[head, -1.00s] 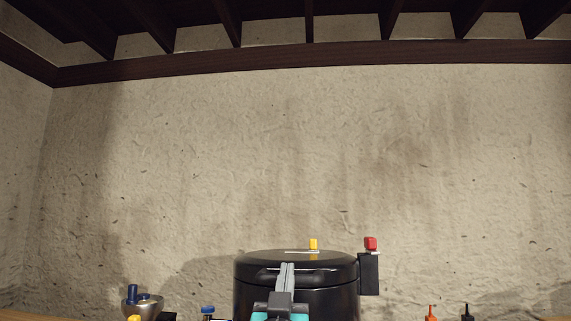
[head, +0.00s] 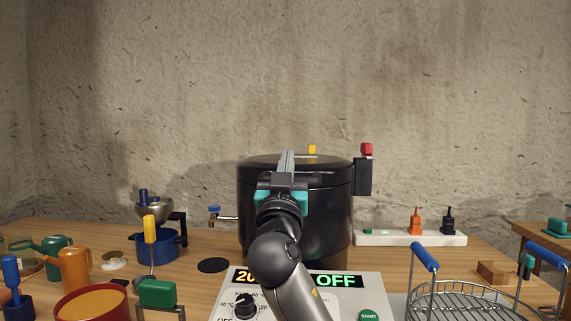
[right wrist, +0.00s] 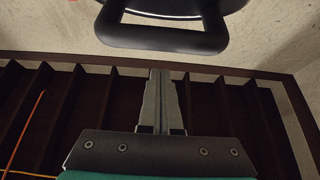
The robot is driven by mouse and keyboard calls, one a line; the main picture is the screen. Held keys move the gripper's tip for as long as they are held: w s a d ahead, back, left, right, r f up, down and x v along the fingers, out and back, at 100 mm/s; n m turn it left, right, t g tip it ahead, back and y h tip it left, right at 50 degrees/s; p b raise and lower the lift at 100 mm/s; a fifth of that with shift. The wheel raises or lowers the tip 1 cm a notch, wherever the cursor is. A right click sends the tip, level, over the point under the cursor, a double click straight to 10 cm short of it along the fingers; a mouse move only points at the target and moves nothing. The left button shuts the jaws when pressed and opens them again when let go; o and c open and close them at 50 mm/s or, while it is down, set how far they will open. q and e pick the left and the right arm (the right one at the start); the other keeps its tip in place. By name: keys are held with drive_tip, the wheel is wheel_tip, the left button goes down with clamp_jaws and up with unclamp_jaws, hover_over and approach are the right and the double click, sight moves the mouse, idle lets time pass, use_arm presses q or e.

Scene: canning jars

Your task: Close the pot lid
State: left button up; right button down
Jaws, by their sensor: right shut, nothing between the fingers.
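The large black pot (head: 334,215) stands on the table behind a control box. Its black lid (head: 335,165) lies across the top, apparently level; whether it is fully seated I cannot tell. A yellow knob (head: 312,149) and a red knob (head: 367,148) show at the top and right. My right gripper (head: 287,153) is shut and empty, fingers pointing up in front of the lid. It hides the middle of the lid's front. In the right wrist view, a black bar handle (right wrist: 165,40) lies just beyond the fingertips (right wrist: 160,72), seemingly apart from them. My left gripper is out of view.
The control box (head: 345,300) reads OFF. A white power strip (head: 385,238) lies to the right, and a wire basket (head: 465,300) with blue handles is in front right. A blue pot (head: 157,246), a red pot (head: 92,305) and an orange can (head: 75,268) crowd the left.

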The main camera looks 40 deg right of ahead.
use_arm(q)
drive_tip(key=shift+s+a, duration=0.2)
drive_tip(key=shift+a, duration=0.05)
use_arm(e)
drive_tip(key=f+v, duration=0.1)
drive_tip(key=v, duration=0.8)
drive_tip(key=shift+w+d+f, duration=0.35)
drive_tip(key=shift+f, duration=0.1)
